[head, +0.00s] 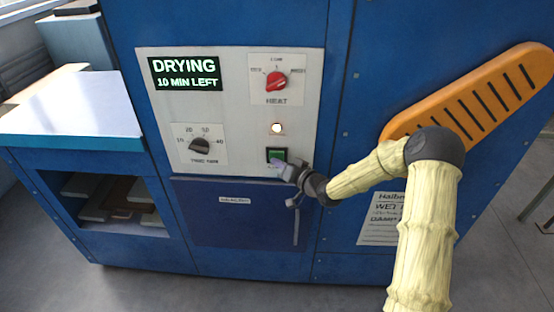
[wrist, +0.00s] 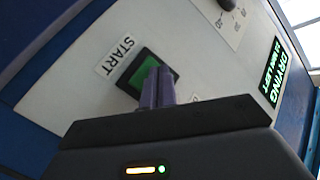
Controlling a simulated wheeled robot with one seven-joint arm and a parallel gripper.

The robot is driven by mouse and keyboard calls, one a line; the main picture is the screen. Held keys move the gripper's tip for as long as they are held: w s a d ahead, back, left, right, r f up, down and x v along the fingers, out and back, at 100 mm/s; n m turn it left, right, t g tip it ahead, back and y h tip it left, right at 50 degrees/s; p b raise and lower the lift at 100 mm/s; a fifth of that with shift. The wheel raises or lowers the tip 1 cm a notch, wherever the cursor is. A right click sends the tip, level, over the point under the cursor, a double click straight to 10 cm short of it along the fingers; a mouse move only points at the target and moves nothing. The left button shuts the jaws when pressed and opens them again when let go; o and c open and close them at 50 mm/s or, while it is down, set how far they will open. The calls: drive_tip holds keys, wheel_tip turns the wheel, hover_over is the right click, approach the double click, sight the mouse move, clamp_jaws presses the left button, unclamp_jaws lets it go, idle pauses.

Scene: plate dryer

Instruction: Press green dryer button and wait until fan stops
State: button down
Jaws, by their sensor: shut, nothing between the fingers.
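The green start button (head: 276,155) sits in a black frame low on the white control panel (head: 235,130) of the blue dryer. My gripper (head: 281,168) is shut and empty, its tips at the lower edge of the button. In the wrist view the shut fingers (wrist: 157,86) overlap part of the green button (wrist: 143,75), beside the START label (wrist: 115,57); whether they touch it I cannot tell. The display (head: 185,74) reads "DRYING 10 MIN LEFT". A round lamp (head: 277,128) above the button is lit. The fan itself is not visible.
A red heat knob (head: 276,80) and a black timer knob (head: 200,145) are on the panel. An orange slotted guard (head: 480,92) juts out at right, behind my arm. A dark blue door (head: 235,222) is below the panel. A pale-topped side table (head: 75,108) stands at left.

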idle(0.4)
drive_tip(key=shift+s, duration=0.8)
drive_tip(key=shift+s, duration=0.1)
drive_tip(key=s, duration=0.5)
drive_tip(key=shift+b, duration=0.4)
idle(0.4)
